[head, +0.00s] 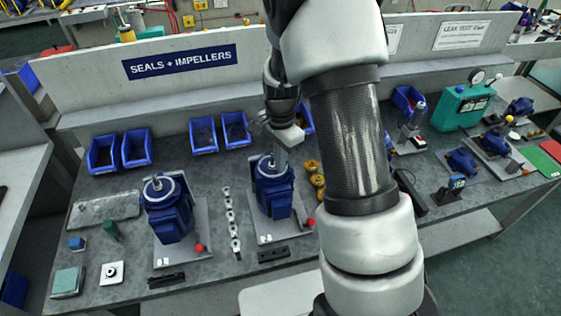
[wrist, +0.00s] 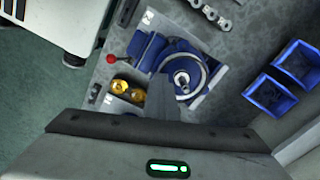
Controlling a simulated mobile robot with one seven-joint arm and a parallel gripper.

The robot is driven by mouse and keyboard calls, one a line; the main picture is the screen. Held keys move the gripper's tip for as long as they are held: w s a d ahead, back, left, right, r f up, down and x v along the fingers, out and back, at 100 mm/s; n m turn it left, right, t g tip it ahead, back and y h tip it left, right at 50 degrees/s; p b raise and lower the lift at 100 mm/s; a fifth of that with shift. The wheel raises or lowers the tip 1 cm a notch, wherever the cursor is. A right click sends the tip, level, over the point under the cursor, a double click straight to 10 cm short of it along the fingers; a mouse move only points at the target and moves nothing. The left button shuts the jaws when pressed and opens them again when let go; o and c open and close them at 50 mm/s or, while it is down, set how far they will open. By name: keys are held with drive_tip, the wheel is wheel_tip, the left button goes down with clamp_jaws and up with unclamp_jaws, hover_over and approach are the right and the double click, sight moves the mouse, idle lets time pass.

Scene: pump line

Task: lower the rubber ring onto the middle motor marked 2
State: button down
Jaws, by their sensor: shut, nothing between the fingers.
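A blue motor (head: 274,192) stands upright on a grey plate, directly below my gripper (head: 290,140). The plate's number is too small to read. The motor also shows in the wrist view (wrist: 148,47). A pale ring (wrist: 206,72) lies around its shaft (wrist: 181,79) there, but I cannot tell whether it is the rubber ring or part of the motor. My gripper (wrist: 161,95) is shut and empty, its fingertips at the near edge of the motor top. I cannot tell whether they touch it. A similar blue motor (head: 168,212) with a pale ring stands to the left.
Blue bins (head: 203,136) line the back of the bench. A metal strip (head: 232,220) lies between the two motors. Yellow rings (head: 316,180) lie close right of the motor below me. A red ball knob (head: 311,222) stands at its plate's corner. My arm hides the bench behind it.

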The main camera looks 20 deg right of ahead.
drive_tip(key=shift+f+b, duration=0.35)
drive_tip(key=shift+f, duration=0.1)
idle(0.5)
drive_tip(key=c, duration=2)
unclamp_jaws()
drive_tip(key=shift+c, duration=0.2)
drive_tip(key=shift+r+p, duration=2.65)
drive_tip(key=shift+r, duration=1.85)
